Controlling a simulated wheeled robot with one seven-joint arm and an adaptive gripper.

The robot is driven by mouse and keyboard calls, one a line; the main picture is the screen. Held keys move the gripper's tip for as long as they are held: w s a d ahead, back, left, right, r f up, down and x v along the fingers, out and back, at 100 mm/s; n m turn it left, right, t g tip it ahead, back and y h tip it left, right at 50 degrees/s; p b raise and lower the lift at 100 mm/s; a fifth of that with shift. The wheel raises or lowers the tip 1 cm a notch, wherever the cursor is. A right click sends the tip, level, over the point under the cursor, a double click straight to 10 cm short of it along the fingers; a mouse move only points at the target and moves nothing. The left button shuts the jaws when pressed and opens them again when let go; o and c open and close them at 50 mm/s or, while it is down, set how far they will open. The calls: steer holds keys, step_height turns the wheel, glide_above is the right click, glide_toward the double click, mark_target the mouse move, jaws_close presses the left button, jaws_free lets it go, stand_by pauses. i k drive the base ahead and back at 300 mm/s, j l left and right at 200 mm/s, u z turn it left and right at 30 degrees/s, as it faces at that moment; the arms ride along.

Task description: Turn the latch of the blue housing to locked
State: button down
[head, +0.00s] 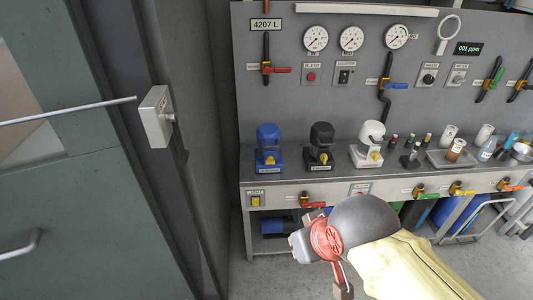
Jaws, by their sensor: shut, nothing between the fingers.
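The blue housing (268,138) stands at the left end of the grey bench, on a blue base. Its small yellow latch (270,159) shows low on the front; it is too small to tell whether it is at locked. My gripper (343,291) is at the bottom of the head view, in front of the bench, with red parts and a small dark tip. It is shut and empty, well apart from the blue housing, lower and to the right in the picture. My arm hides part of the bench's lower front.
A black housing (321,139) and a white housing (370,140) stand to the right of the blue one, each with a yellow latch. Bottles and beakers crowd the bench's right. Gauges and valves line the panel. A green door (80,220) with a metal handle stands at left.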

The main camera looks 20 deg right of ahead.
mark_target(270, 160)
steer(key=i+j+z, duration=0.1)
steer(key=z, duration=0.25)
steer(key=i+j+z, duration=0.2)
steer(key=z, duration=0.15)
steer(key=i+j+z, duration=0.1)
steer(key=z, duration=0.25)
